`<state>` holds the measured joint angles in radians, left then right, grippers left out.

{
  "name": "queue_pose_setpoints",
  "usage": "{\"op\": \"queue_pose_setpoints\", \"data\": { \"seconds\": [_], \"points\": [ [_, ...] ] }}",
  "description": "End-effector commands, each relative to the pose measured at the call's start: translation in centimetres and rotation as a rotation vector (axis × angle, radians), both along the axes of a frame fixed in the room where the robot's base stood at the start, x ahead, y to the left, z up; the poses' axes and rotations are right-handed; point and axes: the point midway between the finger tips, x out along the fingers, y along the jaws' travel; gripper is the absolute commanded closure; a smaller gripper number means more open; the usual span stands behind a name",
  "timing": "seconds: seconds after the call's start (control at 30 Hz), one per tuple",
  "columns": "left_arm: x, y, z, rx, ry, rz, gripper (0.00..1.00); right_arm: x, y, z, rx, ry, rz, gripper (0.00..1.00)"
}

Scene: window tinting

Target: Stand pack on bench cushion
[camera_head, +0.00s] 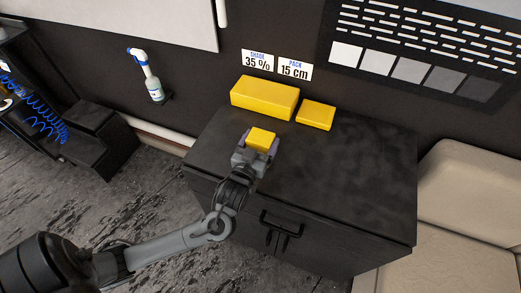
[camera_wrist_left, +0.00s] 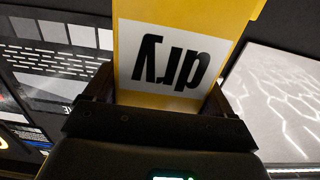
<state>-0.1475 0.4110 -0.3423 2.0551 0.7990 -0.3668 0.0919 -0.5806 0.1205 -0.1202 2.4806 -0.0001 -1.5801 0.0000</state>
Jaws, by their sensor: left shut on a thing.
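My left gripper (camera_head: 256,151) is shut on a yellow pack (camera_head: 262,138), over the top of the black cabinet (camera_head: 345,180). I cannot tell how far the pack is above the top. In the left wrist view the held pack (camera_wrist_left: 233,18) fills the space between the fingers. Its white label reads "dry" upside down. The beige bench cushion (camera_head: 440,240) is at the right, beyond the cabinet, with a beige backrest (camera_head: 475,185) behind it. Its visible part is bare. My right gripper is not in view.
A long yellow pack (camera_head: 265,97) and a smaller one (camera_head: 315,115) lie at the cabinet's back. Wall signs (camera_head: 294,69) read "SHADE 35 %" and "PACK 15 cm". A spray bottle (camera_head: 154,88) is at the left. The cabinet top's right side is clear.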

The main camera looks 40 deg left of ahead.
Motion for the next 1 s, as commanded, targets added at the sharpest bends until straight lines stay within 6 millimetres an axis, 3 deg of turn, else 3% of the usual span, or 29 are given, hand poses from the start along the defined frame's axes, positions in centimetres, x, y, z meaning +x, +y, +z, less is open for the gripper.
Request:
{"op": "queue_pose_setpoints", "data": {
  "seconds": [0.33, 0.77, 0.8, 0.9, 1.0],
  "points": [
    [0.0, 0.0, -3.8, 0.002, 0.002, -0.001, 0.51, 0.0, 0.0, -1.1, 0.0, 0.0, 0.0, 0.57],
    [0.0, -0.1, -4.2, 0.0, 0.0, 0.0, 0.51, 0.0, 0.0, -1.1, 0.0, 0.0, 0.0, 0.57],
    [0.0, -0.1, -4.2, 0.0, 0.0, -0.001, 0.11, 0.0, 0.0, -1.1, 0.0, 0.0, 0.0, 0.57],
    [0.0, -0.1, -4.2, 0.0, 0.0, -0.001, 0.0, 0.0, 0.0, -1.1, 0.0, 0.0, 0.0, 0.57],
    [0.0, -0.1, -4.2, 0.0, 0.001, -0.001, 0.0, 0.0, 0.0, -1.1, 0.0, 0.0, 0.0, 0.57]
  ]
}}
